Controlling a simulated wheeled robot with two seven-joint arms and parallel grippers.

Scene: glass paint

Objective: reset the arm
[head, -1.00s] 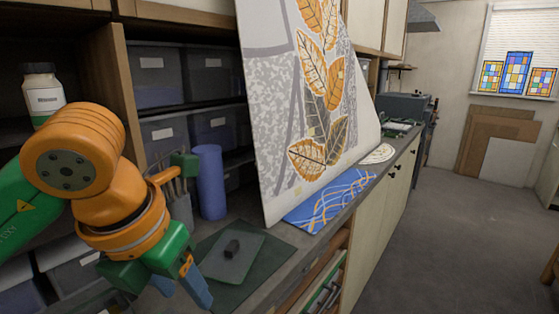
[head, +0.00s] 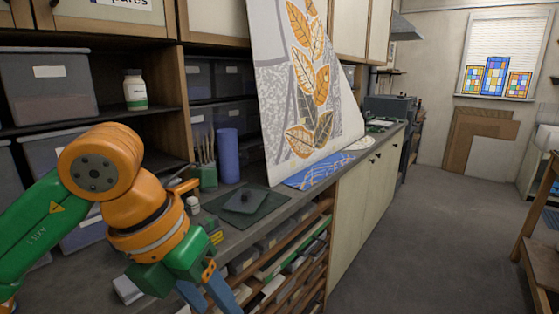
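My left arm comes in from the left, bent at its orange joints. Its gripper (head: 207,297) hangs low at the bottom edge, in front of the counter (head: 238,236). Its two blue-grey fingers stand apart with nothing seen between them, though their tips are close to or past the frame edge. My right arm and gripper are not in view.
A large leaf-patterned panel (head: 280,110) leans behind. A white bottle (head: 135,90) stands on the shelf. Floor (head: 425,235) at right is clear.

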